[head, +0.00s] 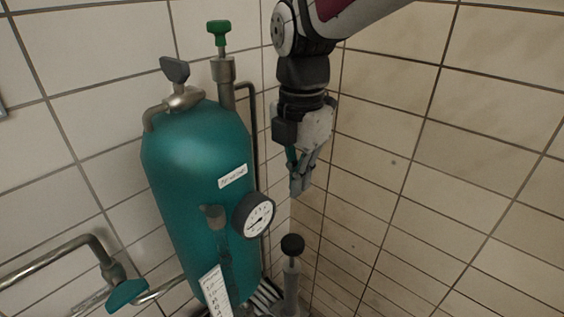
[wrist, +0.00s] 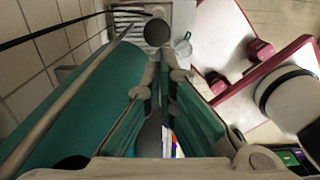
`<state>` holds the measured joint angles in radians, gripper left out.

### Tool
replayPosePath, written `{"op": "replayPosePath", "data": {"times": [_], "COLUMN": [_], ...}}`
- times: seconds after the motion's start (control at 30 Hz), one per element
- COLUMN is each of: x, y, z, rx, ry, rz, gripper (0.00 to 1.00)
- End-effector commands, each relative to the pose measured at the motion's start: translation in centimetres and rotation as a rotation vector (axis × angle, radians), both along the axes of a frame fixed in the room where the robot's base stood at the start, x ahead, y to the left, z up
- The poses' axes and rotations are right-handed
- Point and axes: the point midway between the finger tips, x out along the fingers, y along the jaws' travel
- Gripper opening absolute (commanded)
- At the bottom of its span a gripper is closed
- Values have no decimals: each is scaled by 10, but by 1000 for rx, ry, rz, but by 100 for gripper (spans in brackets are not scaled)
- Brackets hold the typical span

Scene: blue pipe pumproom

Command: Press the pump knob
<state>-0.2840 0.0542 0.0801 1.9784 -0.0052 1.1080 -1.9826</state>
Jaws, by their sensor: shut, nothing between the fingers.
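The pump knob (head: 292,246) is a black, rounded cap on top of an upright grey pump tube, low at the centre of the head view, beside the green tank. My gripper (head: 297,190) points down above the knob, with a clear gap between them. Its fingers are shut and empty. In the wrist view, the dark round knob (wrist: 157,33) shows just past the fingertips of my gripper (wrist: 156,62). No contact is visible.
The teal tank (head: 195,170) with a round gauge (head: 254,215) stands left of my gripper. It carries a grey valve handle (head: 175,69), and a green valve handle (head: 217,32) is on the pipe behind it. Tiled walls (head: 400,160) meet close behind.

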Motion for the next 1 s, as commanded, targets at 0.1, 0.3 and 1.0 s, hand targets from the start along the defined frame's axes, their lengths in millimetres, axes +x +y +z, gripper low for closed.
{"op": "replayPosePath", "data": {"times": [0.1,0.3,1.0], "x": [0,0,-2], "y": [1,1,1], "z": [-1,-1,-101], "rx": [0,-1,-3], "ry": [3,2,7], "rz": [15,13,11], "gripper": [0,0,0]}}
